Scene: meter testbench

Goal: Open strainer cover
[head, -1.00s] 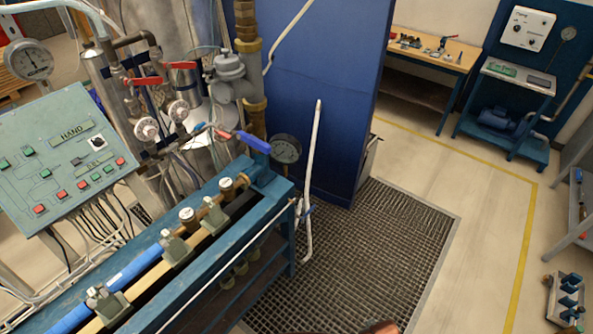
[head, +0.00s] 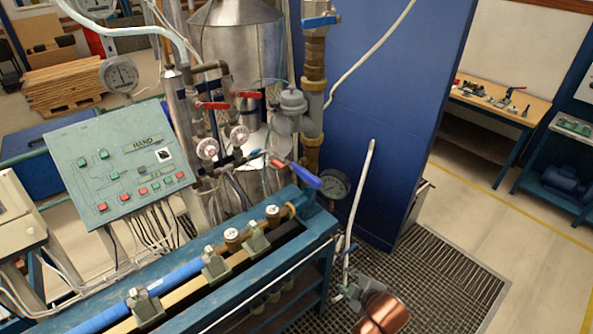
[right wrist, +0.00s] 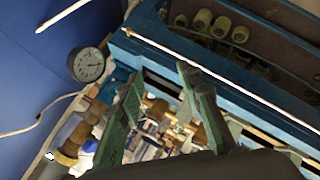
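A grey rounded metal fitting with a cap-like top (head: 292,100), which looks like the strainer with its cover, sits beside the brass and grey vertical pipe in the head view. I cannot tell whether its cover is loose. My right gripper (head: 348,288) is low at the right end of the blue bench, well below and to the right of that fitting. In the right wrist view its two green fingers (right wrist: 160,76) are spread apart with nothing held between them. My left gripper is in neither view.
The blue bench frame (head: 318,215) carries brass fittings and clamps. A pressure gauge (head: 335,185) and a blue-handled valve (head: 306,179) stand at its end. A control panel (head: 120,165) is at left. Floor grating (head: 455,270) is open at right.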

